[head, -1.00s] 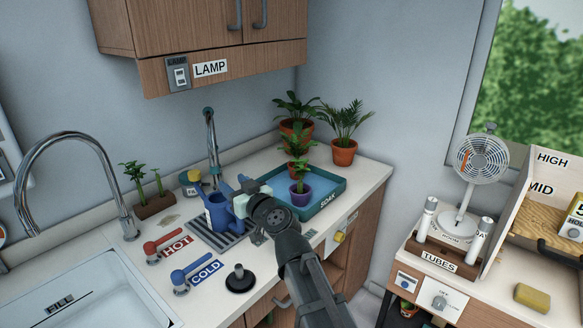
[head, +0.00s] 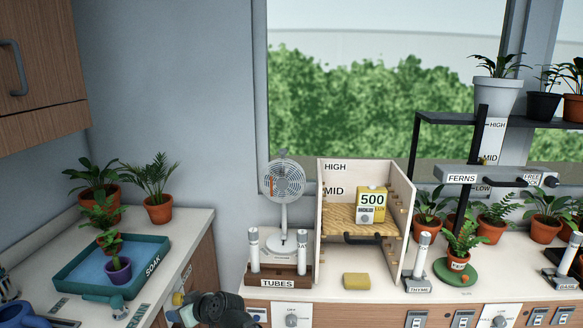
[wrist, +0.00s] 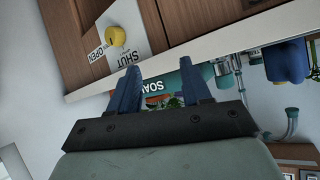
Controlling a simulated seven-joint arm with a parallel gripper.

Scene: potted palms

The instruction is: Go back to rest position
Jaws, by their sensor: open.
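My gripper (wrist: 160,82) is open, with its two blue fingers apart and nothing held between them in the wrist view. Beyond the fingers, that view shows the teal SOAK tray (wrist: 188,78) and the counter edge, turned nearly upside down. In the head view only a dark part of my arm shows at the bottom edge, and the fingers cannot be made out. The SOAK tray (head: 70,283) stands on the left counter with a purple pot (head: 118,270) and a terracotta pot in it.
A blue watering can (wrist: 286,62) and a yellow knob (wrist: 116,36) are near the counter edge. In the head view, a fan (head: 284,182), a TUBES rack (head: 278,278), a wooden shelf box (head: 333,250) and several potted plants stand on the right counter. A yellow sponge (head: 356,281) lies in front.

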